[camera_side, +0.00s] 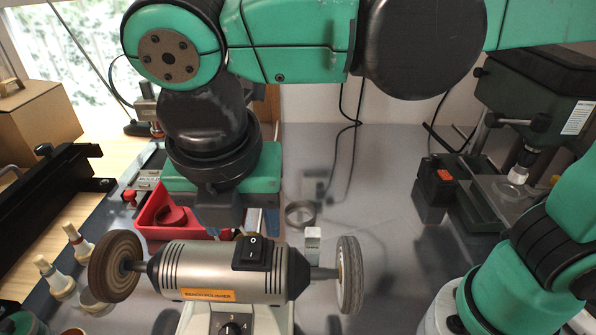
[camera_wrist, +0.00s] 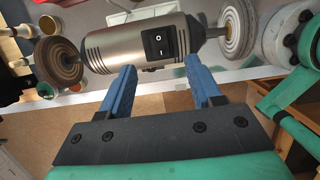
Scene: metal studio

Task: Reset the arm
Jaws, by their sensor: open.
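My gripper (camera_wrist: 160,85) shows in the wrist view with its two blue fingers spread apart and nothing between them. In the side view, the end of my green and black arm hangs behind the bench polisher, with the blue fingers (camera_side: 218,216) partly hidden by it. The silver bench polisher (camera_side: 215,270) stands in the front, with a brown wheel on the left and a pale wheel on the right. In the wrist view the polisher (camera_wrist: 115,48) lies just beyond the fingertips. I cannot tell if they touch it.
A red bin (camera_side: 160,212) stands behind the polisher on the left. A metal ring (camera_side: 300,213) lies on the grey bench (camera_side: 385,210). A drill press (camera_side: 530,110) stands at the right. Small bottles (camera_side: 55,275) stand at the left. The bench's middle right is mostly clear.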

